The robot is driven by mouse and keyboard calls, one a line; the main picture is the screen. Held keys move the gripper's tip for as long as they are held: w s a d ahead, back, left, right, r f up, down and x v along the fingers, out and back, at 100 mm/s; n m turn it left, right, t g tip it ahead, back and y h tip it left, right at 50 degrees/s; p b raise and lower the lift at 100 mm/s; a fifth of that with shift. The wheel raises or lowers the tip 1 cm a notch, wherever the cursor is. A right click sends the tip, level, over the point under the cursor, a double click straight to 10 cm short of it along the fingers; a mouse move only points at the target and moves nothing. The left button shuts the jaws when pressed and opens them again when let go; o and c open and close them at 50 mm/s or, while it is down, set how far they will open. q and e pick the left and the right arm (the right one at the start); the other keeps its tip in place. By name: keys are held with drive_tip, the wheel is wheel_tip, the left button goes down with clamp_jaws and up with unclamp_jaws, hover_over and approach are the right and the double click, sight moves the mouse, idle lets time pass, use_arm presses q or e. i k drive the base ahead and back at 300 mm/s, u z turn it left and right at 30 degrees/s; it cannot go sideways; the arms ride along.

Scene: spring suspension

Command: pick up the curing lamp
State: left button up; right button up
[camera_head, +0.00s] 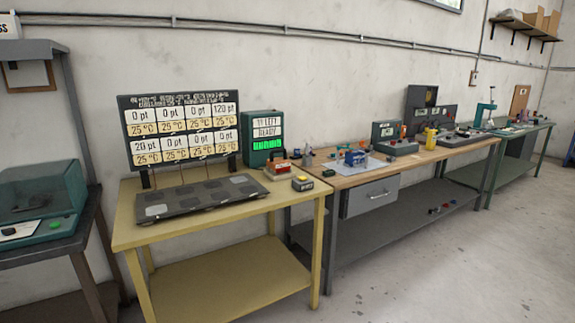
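I cannot tell for certain which thing is the curing lamp. A small upright yellow tool (431,139) stands on the wooden bench (350,183), right of a grey instrument box. A small yellow and black device (302,183) lies at the right front corner of the yellow table (225,207). A red and pale item with a handle (277,171) lies just behind it. All are small and far off. Neither of my grippers is in view.
A dark flat panel (198,196) lies on the yellow table before a display board (180,130) and a green box (262,140). A green-lidded machine (42,200) stands left. A green table (520,133) stands far right. The floor at right is clear.

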sight(274, 167)
drive_tip(key=z, duration=0.75)
drive_tip(key=i, duration=0.8)
drive_tip(key=z, duration=0.95)
drive_tip(key=i, duration=2.1)
drive_tip(key=u, duration=1.4)
drive_tip(key=i, duration=0.6)
drive_tip(key=u, duration=0.65)
